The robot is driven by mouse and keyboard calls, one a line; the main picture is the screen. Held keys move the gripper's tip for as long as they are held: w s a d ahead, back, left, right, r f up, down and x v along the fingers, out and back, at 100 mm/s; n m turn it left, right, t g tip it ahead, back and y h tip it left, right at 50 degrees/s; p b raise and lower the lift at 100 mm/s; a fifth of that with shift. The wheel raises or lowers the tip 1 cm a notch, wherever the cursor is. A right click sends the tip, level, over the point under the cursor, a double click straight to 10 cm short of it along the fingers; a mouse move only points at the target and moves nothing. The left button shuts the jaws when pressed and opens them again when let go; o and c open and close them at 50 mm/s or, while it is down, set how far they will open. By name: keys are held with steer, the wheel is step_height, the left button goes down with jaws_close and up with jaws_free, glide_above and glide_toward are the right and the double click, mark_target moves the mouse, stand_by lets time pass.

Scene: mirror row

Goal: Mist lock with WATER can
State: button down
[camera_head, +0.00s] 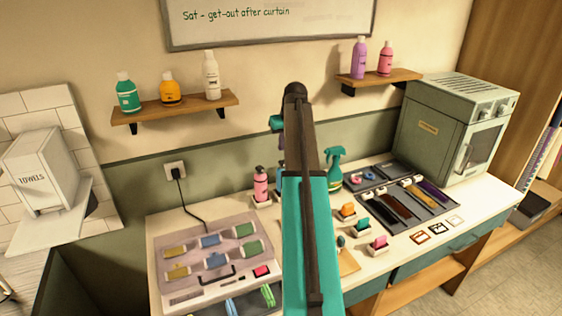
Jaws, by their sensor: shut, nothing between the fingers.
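A teal spray bottle (334,168) stands upright on the counter, just right of my arm; I cannot read a label on it. Another bottle is mostly hidden behind my arm, so I cannot tell what it is. My teal and dark arm rises through the middle of the view. My gripper does not show.
A pink pump bottle (261,185) and a case of rollers (210,257) stand left of my arm. Small colored blocks in holders (378,245) and color swatches (422,239) line the front right. A grey cabinet (450,130) fills the back right. Wall shelves (176,107) hold bottles.

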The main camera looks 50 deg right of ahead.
steer(key=shift+r+p, duration=0.45)
steer(key=shift+r, duration=0.6)
steer(key=shift+s, duration=0.1)
